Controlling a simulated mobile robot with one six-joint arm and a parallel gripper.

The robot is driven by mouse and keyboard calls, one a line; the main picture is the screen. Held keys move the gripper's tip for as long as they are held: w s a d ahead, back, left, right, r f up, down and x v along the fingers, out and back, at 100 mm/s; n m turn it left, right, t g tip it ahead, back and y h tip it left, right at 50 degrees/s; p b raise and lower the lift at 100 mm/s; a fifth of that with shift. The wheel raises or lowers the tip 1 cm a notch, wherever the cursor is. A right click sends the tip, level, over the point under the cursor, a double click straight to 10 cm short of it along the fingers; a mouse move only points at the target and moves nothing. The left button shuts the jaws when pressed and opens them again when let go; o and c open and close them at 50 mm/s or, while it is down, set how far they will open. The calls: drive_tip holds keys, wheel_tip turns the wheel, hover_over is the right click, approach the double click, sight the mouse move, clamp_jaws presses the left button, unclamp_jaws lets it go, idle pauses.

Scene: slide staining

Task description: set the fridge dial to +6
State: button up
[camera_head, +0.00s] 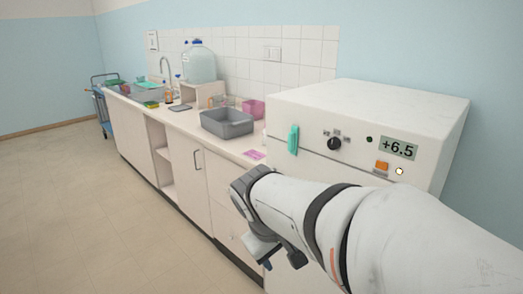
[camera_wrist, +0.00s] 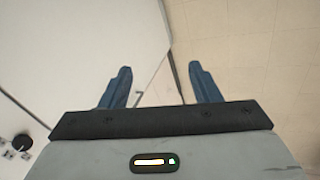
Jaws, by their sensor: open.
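The white fridge (camera_head: 300,112) stands at the right with a control panel on its upper front. Its black dial (camera_head: 334,144) sits left of centre on the panel, with small markings around it. The display (camera_head: 398,148) reads +6.5. In the wrist view the dial (camera_wrist: 22,142) shows at the lower left edge, apart from my gripper. My gripper (camera_wrist: 160,82) is open, with two blue fingers apart and nothing between them. In the head view my gripper (camera_head: 268,256) is low in front of the fridge, below the panel, partly hidden by my wrist.
A grey basin (camera_head: 227,122) and a pink container (camera_head: 253,108) stand on the counter to the left. The floor (camera_head: 80,200) at the left is clear.

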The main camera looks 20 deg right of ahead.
drive_tip(key=w+d+r+n+h+b, duration=0.35)
drive_tip(key=w+d+h+b, duration=0.35)
drive_tip(key=w+d, duration=0.65)
drive_tip(key=n+t+h+b, duration=0.2)
drive_tip(key=n+t+h, duration=0.15)
drive_tip(key=h, duration=0.35)
approach(331, 145)
drive_tip(key=d, duration=0.1)
drive_tip(key=shift+n+g, duration=0.35)
drive_tip(key=shift+n, duration=0.15)
drive_tip(key=x, duration=0.7)
drive_tip(key=shift+w+d+r, duration=0.2)
drive_tip(key=shift+w, duration=0.2)
